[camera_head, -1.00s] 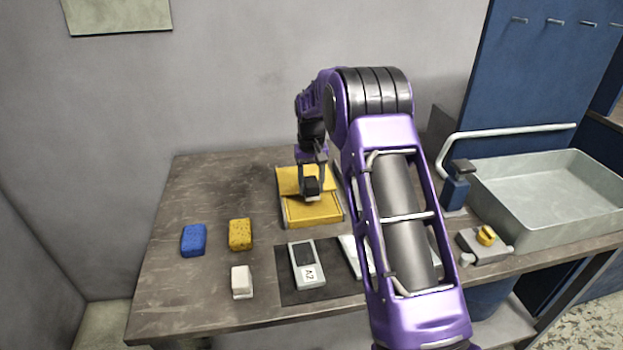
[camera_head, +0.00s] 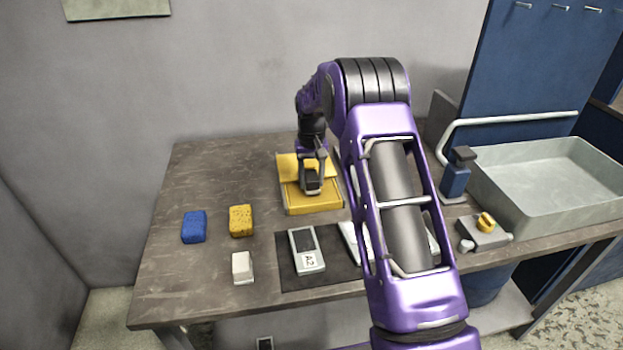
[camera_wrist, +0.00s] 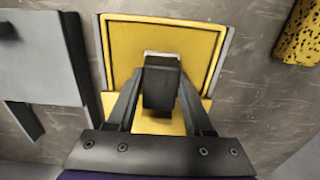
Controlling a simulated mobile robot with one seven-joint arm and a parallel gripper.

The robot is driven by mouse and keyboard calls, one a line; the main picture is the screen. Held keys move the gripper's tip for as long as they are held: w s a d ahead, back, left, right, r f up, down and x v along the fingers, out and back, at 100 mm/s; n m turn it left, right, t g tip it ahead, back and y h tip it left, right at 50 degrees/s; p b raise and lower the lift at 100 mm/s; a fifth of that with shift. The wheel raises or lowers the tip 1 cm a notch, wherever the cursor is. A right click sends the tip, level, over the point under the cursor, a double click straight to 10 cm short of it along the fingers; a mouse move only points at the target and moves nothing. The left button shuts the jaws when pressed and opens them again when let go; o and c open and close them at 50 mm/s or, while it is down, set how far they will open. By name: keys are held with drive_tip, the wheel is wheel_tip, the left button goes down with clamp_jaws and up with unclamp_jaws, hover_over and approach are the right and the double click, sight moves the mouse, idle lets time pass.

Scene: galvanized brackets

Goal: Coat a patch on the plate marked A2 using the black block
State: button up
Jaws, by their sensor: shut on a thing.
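The black block (camera_wrist: 160,88) is held between the fingers of my gripper (camera_head: 312,178), which is shut on it. A pale edge shows at the block's far end in the wrist view. Block and gripper are over the yellow tray (camera_head: 320,205); I cannot tell whether the block touches the tray's floor. The tray fills the middle of the wrist view (camera_wrist: 218,50). The plate marked A2 (camera_head: 311,265) lies on a dark mat (camera_head: 290,279) in front of the tray, a dark rectangle on its upper part. My gripper is apart from it.
A blue sponge (camera_head: 194,227), a yellow sponge (camera_head: 241,221) and a white block (camera_head: 242,267) lie left of the mat. Another pale plate (camera_head: 352,240) is partly behind my arm. A grey sink (camera_head: 540,190) and a device with a yellow knob (camera_head: 484,232) are right.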

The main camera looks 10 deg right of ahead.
sight(312, 176)
drive_tip(key=shift+f+b, duration=0.3)
drive_tip(key=shift+f, duration=0.25)
idle(1.4)
drive_tip(key=shift+r, duration=0.1)
drive_tip(key=shift+r+p, duration=0.3)
drive_tip(key=shift+r, duration=3.15)
drive_tip(key=shift+s, duration=0.1)
